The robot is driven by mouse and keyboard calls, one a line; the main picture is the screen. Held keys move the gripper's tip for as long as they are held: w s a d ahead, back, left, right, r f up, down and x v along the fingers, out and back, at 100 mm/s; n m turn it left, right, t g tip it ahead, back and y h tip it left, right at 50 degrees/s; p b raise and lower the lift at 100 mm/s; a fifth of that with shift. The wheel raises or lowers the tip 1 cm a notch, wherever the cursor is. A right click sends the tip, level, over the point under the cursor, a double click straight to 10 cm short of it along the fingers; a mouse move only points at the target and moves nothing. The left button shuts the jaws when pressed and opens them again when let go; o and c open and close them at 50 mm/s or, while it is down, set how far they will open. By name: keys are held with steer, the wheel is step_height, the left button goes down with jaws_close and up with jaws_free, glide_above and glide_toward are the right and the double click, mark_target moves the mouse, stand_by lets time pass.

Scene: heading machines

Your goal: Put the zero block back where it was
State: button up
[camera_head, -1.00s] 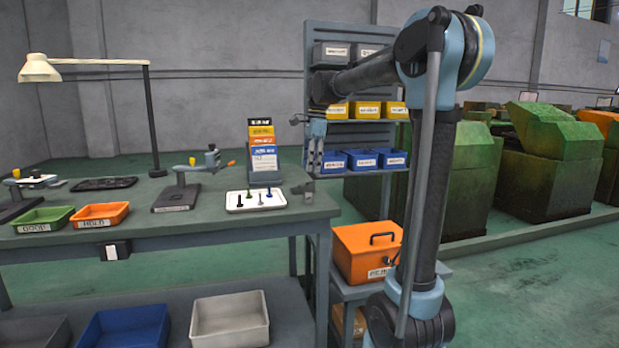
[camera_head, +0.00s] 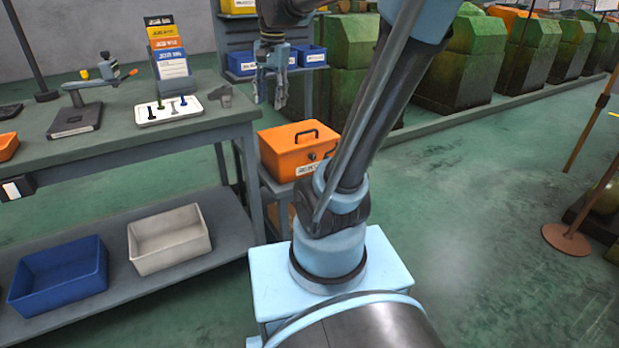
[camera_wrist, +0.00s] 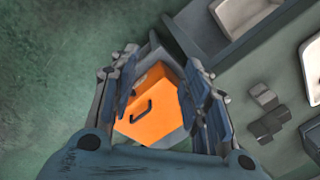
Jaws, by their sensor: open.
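My gripper (camera_head: 270,98) hangs with its fingers pointing down, just right of the workbench (camera_head: 120,145) corner. In the wrist view my gripper (camera_wrist: 163,68) is open, with nothing between its fingers. The orange box (camera_wrist: 150,105) shows below and beyond them. A small grey metal piece (camera_head: 222,96) stands on the bench near its right end. In the wrist view grey blocky parts (camera_wrist: 264,97) lie to the right of the fingers, apart from them. This may be the zero block, but I cannot read any marking on it.
A white tray (camera_head: 187,114) with small pins, a gauge stand (camera_head: 75,118) and a coloured card rack (camera_head: 172,82) are on the bench. The orange box (camera_head: 297,158) with a handle sits on a low stand right of the bench. Blue bins (camera_head: 241,64) are on the shelf behind.

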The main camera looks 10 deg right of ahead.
steer(key=s+d+f+n, duration=0.4)
steer(key=s+f, duration=0.4)
steer(key=f, duration=0.1)
steer(key=s+d+f+n+t, duration=0.1)
steer(key=s+d+f+n, duration=0.2)
steer(key=s+f, duration=0.6)
steer(key=shift+d+f+n+h, duration=0.35)
steer(key=shift+f+n+h, duration=0.05)
steer(key=shift+f+n, duration=0.15)
steer(key=shift+w, duration=0.1)
